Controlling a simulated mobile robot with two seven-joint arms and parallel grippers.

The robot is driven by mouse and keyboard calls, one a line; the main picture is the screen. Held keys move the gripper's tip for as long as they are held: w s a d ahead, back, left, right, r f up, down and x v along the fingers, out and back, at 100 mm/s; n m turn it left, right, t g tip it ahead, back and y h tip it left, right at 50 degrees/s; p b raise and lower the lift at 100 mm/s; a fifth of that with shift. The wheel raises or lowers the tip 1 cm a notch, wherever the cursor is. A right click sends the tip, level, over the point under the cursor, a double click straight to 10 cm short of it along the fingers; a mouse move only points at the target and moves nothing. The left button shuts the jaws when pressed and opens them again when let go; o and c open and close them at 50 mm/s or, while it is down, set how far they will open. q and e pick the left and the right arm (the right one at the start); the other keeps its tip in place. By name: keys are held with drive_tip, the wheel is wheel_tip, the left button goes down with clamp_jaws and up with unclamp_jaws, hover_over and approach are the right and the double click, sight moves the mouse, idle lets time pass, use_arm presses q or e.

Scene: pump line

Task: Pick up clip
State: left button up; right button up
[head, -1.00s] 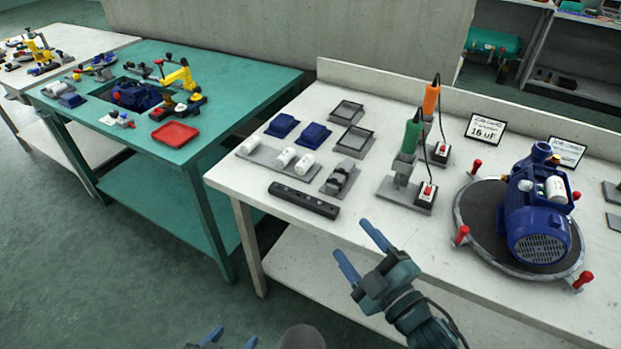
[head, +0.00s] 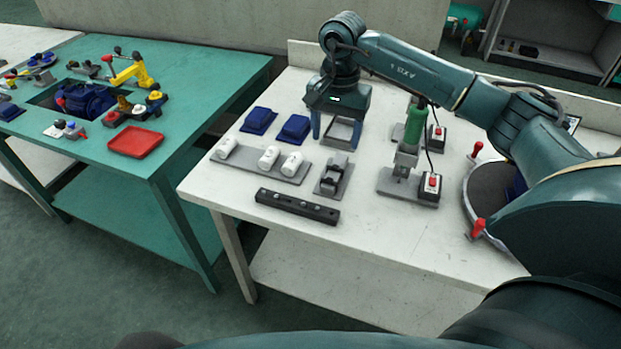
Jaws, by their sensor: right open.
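The clip appears to be the grey metal piece (head: 336,170) on a small grey plate on the white table, behind the black bar. It is small in the head view, and I cannot tell whether it is one clip or several. My right gripper (head: 336,130) points down with its blue fingers apart, above and behind the grey piece. Nothing shows between the fingers except a grey square tray (head: 343,131) behind them. My left gripper is out of view.
A black bar (head: 297,207) lies in front. The green-handled tool (head: 415,128) stands to the right.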

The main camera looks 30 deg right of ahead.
hover_over(330, 178)
drive_tip(key=f, duration=0.4)
drive_tip(key=d+f, duration=0.1)
drive_tip(key=f, duration=0.1)
drive_tip(key=shift+f+p, duration=0.35)
drive_tip(key=shift+f, duration=0.05)
drive_tip(key=shift+a+f+p, duration=0.2)
drive_tip(key=shift+f+p, duration=0.1)
drive_tip(key=shift+f, duration=1.2)
drive_tip(key=shift+a+f+p, duration=0.2)
drive_tip(key=shift+f+p, duration=0.05)
drive_tip(key=shift+f, duration=1.25)
drive_tip(key=shift+c, duration=0.4)
drive_tip(key=shift+r, duration=0.1)
drive_tip(key=c, duration=1)
